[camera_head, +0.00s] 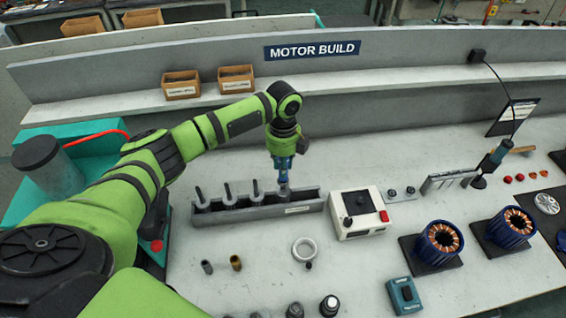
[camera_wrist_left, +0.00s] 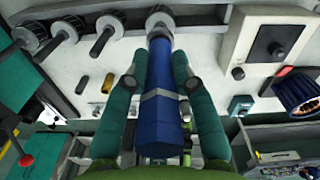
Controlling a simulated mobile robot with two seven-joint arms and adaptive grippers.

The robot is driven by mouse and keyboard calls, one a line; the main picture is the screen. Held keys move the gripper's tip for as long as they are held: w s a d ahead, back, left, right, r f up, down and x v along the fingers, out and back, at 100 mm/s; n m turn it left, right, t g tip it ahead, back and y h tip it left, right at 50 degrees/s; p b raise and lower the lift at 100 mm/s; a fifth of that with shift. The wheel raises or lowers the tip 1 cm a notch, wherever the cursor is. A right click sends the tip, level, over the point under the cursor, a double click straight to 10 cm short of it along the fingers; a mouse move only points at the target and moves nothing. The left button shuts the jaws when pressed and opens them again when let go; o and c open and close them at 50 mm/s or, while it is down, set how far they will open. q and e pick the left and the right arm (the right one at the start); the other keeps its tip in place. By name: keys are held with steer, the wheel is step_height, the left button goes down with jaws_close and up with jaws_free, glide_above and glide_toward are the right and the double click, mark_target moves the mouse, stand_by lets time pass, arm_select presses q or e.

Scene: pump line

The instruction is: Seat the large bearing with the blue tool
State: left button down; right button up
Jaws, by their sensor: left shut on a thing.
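My left gripper (camera_head: 283,164) is shut on the blue tool (camera_wrist_left: 164,118), which stands between its two teal fingers in the left wrist view. The tool points down over the rightmost rotor (camera_wrist_left: 159,17) in the grey rack (camera_head: 258,211). Its lower end appears to meet that rotor's shaft, but I cannot tell whether it touches. Several other rotors (camera_head: 229,195) stand in the rack to the left, shafts up. The large bearing cannot be made out at the tool's end. A pale metal ring (camera_head: 305,249) lies on the bench in front of the rack. My right gripper is not in view.
A white control box (camera_head: 357,211) with a red button stands close right of the rack. Small sleeves (camera_head: 235,262) stand in front. Two blue stators (camera_head: 442,240) are at the right. A raised shelf (camera_head: 330,82) with cardboard boxes runs behind. The bench between shelf and rack is clear.

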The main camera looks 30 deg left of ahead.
arm_select(q)
steer(key=shift+f+b, duration=0.65)
steer(key=shift+f, duration=0.8)
steer(key=shift+f, duration=0.15)
stand_by(0.6)
step_height(320, 180, up, 3)
steer(key=p, duration=0.3)
steer(key=shift+r, duration=2.75)
